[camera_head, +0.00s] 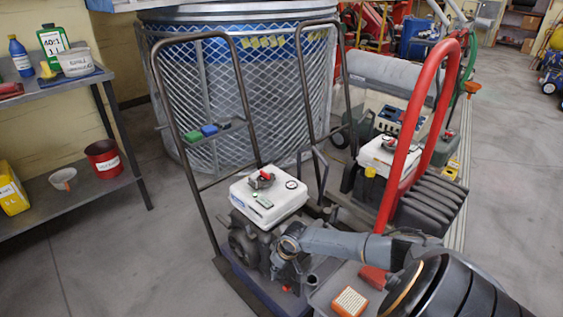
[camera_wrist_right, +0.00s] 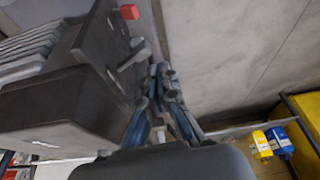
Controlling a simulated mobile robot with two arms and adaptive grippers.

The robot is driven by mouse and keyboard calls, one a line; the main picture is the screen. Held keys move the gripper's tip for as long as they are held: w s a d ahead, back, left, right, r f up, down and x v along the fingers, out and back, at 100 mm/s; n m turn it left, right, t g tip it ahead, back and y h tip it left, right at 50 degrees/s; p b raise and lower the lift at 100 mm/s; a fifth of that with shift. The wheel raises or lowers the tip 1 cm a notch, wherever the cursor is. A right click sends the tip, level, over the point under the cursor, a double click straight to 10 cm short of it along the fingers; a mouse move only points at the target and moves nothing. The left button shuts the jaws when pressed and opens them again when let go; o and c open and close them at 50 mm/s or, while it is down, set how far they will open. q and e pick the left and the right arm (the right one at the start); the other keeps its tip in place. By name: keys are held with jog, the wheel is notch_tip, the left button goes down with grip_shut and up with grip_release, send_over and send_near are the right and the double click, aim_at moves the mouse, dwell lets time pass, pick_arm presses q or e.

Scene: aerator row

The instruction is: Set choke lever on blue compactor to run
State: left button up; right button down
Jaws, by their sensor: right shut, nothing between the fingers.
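The blue compactor (camera_head: 235,275) stands in the middle of the head view, with a dark blue base, a grey engine, a white tank (camera_head: 268,202) and a tall dark handle frame. My right arm comes in from the lower right, and its gripper (camera_head: 283,264) is at the engine's right side. In the right wrist view the right gripper (camera_wrist_right: 162,75) has its fingertips together and empty, close beside a dark engine housing (camera_wrist_right: 60,105). A small grey lever (camera_wrist_right: 133,55) sticks out just left of the fingertips; I cannot tell whether they touch. A red-tipped part (camera_wrist_right: 129,12) is beyond.
A red-handled machine (camera_head: 412,125) stands close on the right. A large mesh-sided tank (camera_head: 235,90) is behind. A metal shelf (camera_head: 90,190) with bottles and tins is at the left. An orange block (camera_head: 349,302) is in front, near my arm. Floor at front left is clear.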

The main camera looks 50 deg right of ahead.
jog(key=v, duration=0.8)
jog(key=shift+r, duration=0.15)
jog(key=s+a+f+n, duration=0.1)
jog(key=s+a+f, duration=0.45)
jog(key=a, duration=0.25)
jog(key=s+a+f+g, duration=0.1)
jog(key=s+a+f, duration=0.3)
jog(key=s+a, duration=0.3)
jog(key=s+a+f+n, duration=0.1)
jog(key=s+a+f, duration=0.35)
jog(key=a, duration=0.45)
pick_arm(q)
jog(key=s+a+f+p, duration=0.1)
jog(key=s+f+p, duration=0.1)
jog(key=s+p, duration=0.7)
jog(key=s+a+f+g+p, duration=0.1)
jog(key=s+a+f+p, duration=0.1)
jog(key=s+p, duration=0.6)
jog(key=shift+s+a+f+g+p, duration=0.15)
jog(key=shift+s+f+g+p, duration=0.25)
jog(key=shift+s, duration=0.55)
pick_arm(e)
jog(key=s+d+f+g, duration=0.1)
jog(key=s+f, duration=0.1)
jog(key=s, duration=0.8)
jog(key=s+d+f, duration=0.2)
jog(key=s, duration=0.8)
jog(key=shift+f+g, duration=0.35)
jog(key=shift+g, duration=0.05)
